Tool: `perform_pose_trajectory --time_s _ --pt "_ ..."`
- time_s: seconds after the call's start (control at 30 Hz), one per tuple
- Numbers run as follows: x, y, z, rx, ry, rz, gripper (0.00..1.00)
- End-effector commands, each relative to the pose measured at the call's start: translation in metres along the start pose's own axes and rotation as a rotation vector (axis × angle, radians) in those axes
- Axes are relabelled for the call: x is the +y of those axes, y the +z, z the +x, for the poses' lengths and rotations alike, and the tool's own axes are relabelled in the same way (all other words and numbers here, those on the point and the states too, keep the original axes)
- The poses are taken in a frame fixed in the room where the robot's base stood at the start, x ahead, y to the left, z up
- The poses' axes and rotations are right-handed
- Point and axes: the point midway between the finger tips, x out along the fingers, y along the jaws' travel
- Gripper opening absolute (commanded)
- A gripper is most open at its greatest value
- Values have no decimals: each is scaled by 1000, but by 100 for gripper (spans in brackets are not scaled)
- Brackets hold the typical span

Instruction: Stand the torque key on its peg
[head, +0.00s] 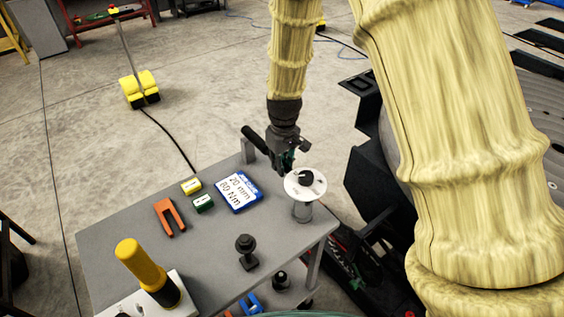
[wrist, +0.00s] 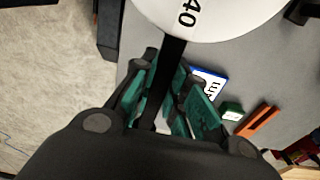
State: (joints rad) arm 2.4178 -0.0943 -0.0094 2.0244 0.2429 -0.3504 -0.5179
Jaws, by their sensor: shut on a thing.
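The torque key shows as a white dial (head: 305,183) with a black hub and a black bar handle (head: 254,139). My gripper (head: 287,158) is shut on the black bar beside the dial. In the wrist view the bar (wrist: 172,70) runs between the green finger pads, and the dial (wrist: 215,12) marked 40 is at the top. A grey cylinder (head: 302,212) stands below the dial, near the table's right corner. I cannot tell whether it is part of the key or a separate peg, nor whether they touch. The key's underside is hidden.
On the grey table (head: 130,225) are a blue-framed card (head: 238,191), yellow (head: 191,186) and green (head: 203,203) blocks, an orange fork (head: 170,217), a black bolt-like piece (head: 246,251) and a yellow-handled tool (head: 141,262). The positioner (head: 525,95) is on the right.

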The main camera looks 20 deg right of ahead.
Motion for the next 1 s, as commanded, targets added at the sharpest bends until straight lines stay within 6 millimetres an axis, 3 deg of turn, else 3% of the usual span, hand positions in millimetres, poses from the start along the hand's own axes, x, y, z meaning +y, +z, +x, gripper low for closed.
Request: perform_pose_trajectory --time_s 0.87,0.9,1.0 --pt "0 0 15 2 1 0 0" --pt "0 0 15 2 1 0 21" --pt "0 0 15 2 1 0 39"
